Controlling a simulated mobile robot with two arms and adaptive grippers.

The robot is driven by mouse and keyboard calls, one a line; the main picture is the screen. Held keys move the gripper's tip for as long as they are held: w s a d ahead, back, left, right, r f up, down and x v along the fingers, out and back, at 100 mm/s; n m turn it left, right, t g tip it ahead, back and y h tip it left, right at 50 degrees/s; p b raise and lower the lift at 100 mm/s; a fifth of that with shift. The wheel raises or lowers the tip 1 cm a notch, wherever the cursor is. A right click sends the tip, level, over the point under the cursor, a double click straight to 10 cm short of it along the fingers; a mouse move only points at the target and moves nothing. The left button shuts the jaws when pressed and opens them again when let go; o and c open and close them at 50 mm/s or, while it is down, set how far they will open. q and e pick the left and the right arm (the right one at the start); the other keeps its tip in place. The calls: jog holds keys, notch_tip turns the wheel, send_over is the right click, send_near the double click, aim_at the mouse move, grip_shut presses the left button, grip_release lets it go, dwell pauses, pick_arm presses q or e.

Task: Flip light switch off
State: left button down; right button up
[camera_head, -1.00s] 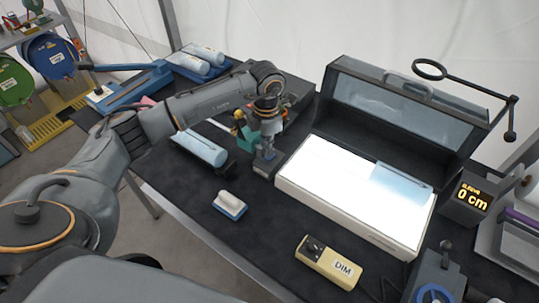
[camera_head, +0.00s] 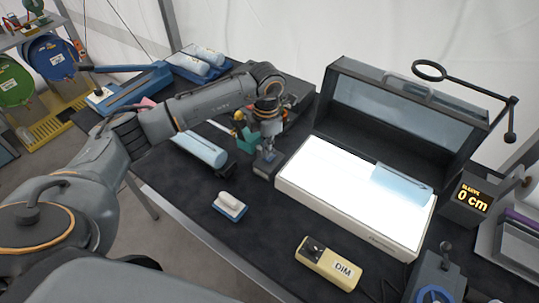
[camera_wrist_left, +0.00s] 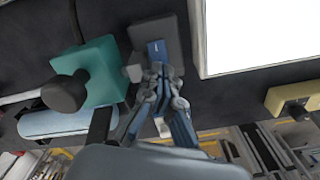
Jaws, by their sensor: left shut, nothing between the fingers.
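A small dark block (camera_head: 262,172) with a blue patch on top stands at the left end of the lit white light panel (camera_head: 345,195). It also shows in the left wrist view (camera_wrist_left: 173,33). I cannot tell for certain whether it is the light switch. My left gripper (camera_head: 268,153) is shut and empty, pointing down at this block. In the left wrist view its fingers (camera_wrist_left: 160,72) are together at the block's near edge; contact cannot be told. A beige box marked DIM (camera_head: 330,264), with a dark control on it, lies in front of the panel. My right gripper is not in view.
A teal block (camera_wrist_left: 100,72) with a dark knob is close to the left gripper. A blue-and-white eraser-like block (camera_head: 229,206) lies on the dark table nearer me. A pale blue roll (camera_head: 202,148) lies to the left. The dark case lid (camera_head: 400,115) stands behind the panel.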

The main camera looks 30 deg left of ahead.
aim_at(267, 159)
pick_arm(q)
jog(key=shift+s+f+b, duration=0.1)
jog(key=shift+f+b, duration=0.9)
jog(key=shift+f, duration=0.15)
dwell(0.6)
jog(key=shift+r+p, duration=0.55)
jog(key=shift+r, duration=0.25)
jog(key=shift+r+p, duration=1.4)
jog(key=shift+r, duration=1.35)
jog(key=shift+f, duration=0.1)
